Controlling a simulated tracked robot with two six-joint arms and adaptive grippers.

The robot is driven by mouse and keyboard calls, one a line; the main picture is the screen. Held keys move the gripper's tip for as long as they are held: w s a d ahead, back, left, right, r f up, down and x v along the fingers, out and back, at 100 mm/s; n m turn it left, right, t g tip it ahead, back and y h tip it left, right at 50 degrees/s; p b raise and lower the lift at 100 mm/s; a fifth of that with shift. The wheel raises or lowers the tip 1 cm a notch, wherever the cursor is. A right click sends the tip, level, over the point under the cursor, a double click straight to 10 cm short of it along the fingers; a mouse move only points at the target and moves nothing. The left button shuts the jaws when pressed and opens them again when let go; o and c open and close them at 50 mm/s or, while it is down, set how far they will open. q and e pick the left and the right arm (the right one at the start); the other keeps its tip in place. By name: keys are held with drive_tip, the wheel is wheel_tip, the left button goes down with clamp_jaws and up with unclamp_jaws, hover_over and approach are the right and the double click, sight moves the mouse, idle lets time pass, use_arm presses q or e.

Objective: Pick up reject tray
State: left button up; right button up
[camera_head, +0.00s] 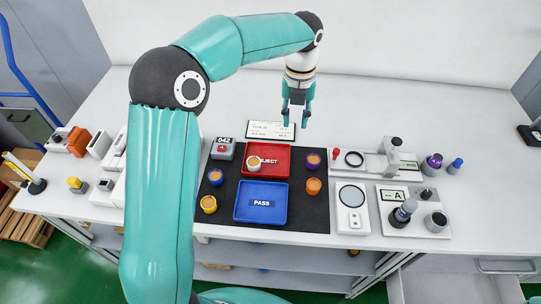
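The reject tray (276,150) is a red, shallow square tray labelled REJECT, on a dark mat in the middle of the table. A small pale cup (253,164) with an orange-brown top stands in its left part. My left gripper (296,121) is above and behind the tray's back right corner, near a white card (264,131). Its fingers point down, apart, with nothing seen between them. It does not appear to touch the tray. My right gripper is not in view.
A blue PASS tray (245,212) lies in front of the red one. Several small orange, purple and yellow pots stand around the trays on the mat (306,215). A scale (350,222) and tool stands are to the right.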

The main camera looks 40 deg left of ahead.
use_arm(q)
hover_over(290, 159)
drive_tip(key=f, duration=0.6)
drive_tip(key=a+f, duration=0.1)
drive_tip(key=f, duration=0.3)
drive_tip(key=shift+w, duration=0.15)
drive_tip(key=shift+d+f+p, duration=0.2)
drive_tip(key=shift+f+p, duration=0.3)
drive_tip(key=shift+f, duration=0.05)
drive_tip(key=f, duration=0.2)
drive_tip(key=f+p, duration=0.1)
drive_tip(key=shift+s+d+f, duration=0.2)
drive_tip(key=shift+d, duration=0.1)
drive_tip(key=shift+f, duration=0.4)
clamp_jaws()
